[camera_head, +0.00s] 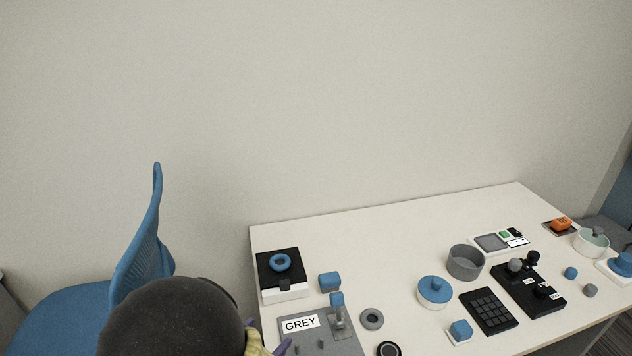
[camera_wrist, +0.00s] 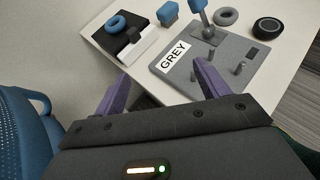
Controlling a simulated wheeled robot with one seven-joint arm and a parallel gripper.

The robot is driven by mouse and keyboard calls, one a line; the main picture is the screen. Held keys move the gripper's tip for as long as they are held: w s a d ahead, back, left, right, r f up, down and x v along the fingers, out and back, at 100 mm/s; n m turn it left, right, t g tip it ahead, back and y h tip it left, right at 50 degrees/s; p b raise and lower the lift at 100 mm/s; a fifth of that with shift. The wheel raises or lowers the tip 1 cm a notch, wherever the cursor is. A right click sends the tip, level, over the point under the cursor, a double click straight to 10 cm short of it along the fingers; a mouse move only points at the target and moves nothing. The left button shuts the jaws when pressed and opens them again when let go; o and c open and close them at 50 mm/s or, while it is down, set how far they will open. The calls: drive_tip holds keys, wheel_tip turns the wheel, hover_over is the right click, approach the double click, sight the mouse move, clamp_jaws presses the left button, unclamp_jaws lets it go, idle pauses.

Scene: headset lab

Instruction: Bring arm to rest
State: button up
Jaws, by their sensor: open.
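My gripper (camera_wrist: 160,85) is open and empty in the wrist view, its two purple fingers spread apart. It is over the near left edge of the white table (camera_head: 370,235), in front of the grey board (camera_wrist: 222,72) with the "GREY" label. In the head view, my dark rounded arm part fills the bottom left, and only a bit of a purple finger shows beside the board.
A blue chair (camera_head: 145,265) stands left of the table, close to my arm. A black-and-white box with a blue ring (camera_head: 281,262) on it, a blue block (camera_head: 329,281), a grey ring (camera_head: 372,319) and a keypad (camera_head: 488,311) are on the table. The table's back middle is clear.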

drive_tip(key=s+d+r+m+g+p, duration=0.1)
drive_tip(key=d+r+m+g+p, duration=0.1)
drive_tip(key=d+m+g, duration=0.45)
drive_tip(key=s+d+r+m+g+p, duration=0.2)
drive_tip(key=d+r+m+g, duration=0.1)
drive_tip(key=d+m, duration=0.65)
drive_tip(key=d+r+m+y+p, duration=0.4)
drive_tip(key=d+r+m, duration=0.4)
drive_tip(key=m, duration=0.6)
drive_tip(key=shift+s+d+r+t+y, duration=0.25)
drive_tip(key=shift+s+d+t+y, duration=0.15)
drive_tip(key=shift+d+y, duration=0.45)
drive_tip(key=shift+d, duration=0.1)
